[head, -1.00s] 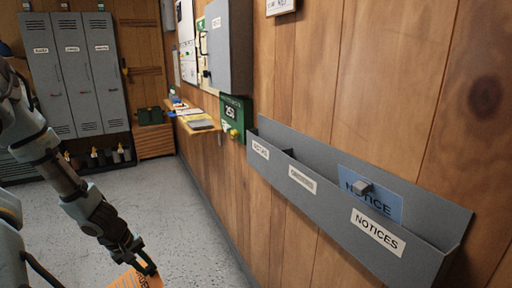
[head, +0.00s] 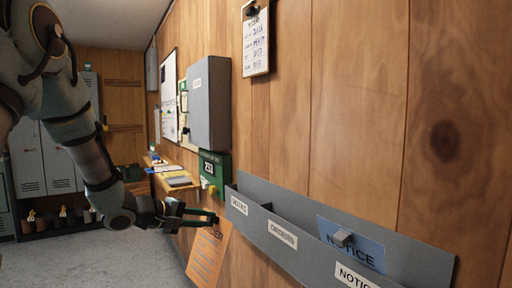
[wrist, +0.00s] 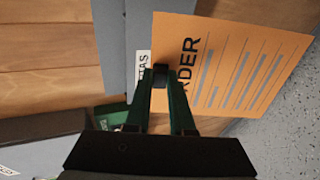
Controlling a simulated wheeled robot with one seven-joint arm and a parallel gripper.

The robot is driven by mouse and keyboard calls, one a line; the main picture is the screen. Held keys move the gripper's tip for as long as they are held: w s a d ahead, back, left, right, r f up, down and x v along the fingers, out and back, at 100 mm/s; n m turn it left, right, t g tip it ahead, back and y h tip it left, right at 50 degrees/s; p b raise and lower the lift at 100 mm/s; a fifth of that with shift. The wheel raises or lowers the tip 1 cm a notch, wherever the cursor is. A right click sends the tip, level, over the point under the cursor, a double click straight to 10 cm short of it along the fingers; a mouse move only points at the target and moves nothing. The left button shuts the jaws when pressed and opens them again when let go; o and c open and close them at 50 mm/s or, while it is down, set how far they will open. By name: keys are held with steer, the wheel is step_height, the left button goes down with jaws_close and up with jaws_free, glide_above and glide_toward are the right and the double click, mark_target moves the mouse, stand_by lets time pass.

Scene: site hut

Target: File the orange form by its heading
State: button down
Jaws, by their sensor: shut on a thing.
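The orange form (head: 208,256) hangs from my gripper (head: 212,221), whose jaws are shut on its edge. In the wrist view the form (wrist: 245,72) shows a heading ending in "RDER", its start hidden by a finger and black clip-like piece. The grey wall holder (head: 318,256) has labelled pockets. The middle label (head: 283,235) is too small to read surely. The right label (head: 354,277) reads "NOTIC", cut off. My gripper is beside the holder's left end.
A blue notice sheet (head: 352,243) stands in the right pocket. A green box (head: 213,170), a grey wall cabinet (head: 209,104) and a small shelf (head: 172,178) are on the wall beyond my gripper. A clipboard (head: 256,40) hangs above the holder. Open floor lies at left.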

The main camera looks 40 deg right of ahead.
steer(key=s+d+r+g+h, duration=0.1)
steer(key=s+d+r, duration=0.3)
steer(key=r, duration=0.3)
steer(key=s+d+r+m+h, duration=0.1)
steer(key=s+d+r, duration=0.3)
steer(key=r, duration=0.4)
steer(key=s+d+r+m+g+h, duration=0.1)
steer(key=s+d+r, duration=0.3)
steer(key=r, duration=0.4)
steer(key=shift+d+g+h, duration=0.3)
steer(key=shift+d+h, duration=0.2)
steer(key=shift+h, duration=0.2)
steer(key=shift+d+b, duration=0.2)
steer(key=shift+b, duration=0.1)
steer(key=shift+d+b, duration=0.3)
steer(key=shift+b, duration=0.1)
steer(key=shift+r+b, duration=0.1)
steer(key=shift+b, duration=1.3)
steer(key=shift+f, duration=0.2)
steer(key=shift+f+b, duration=1.4)
steer(key=shift+b, duration=1.25)
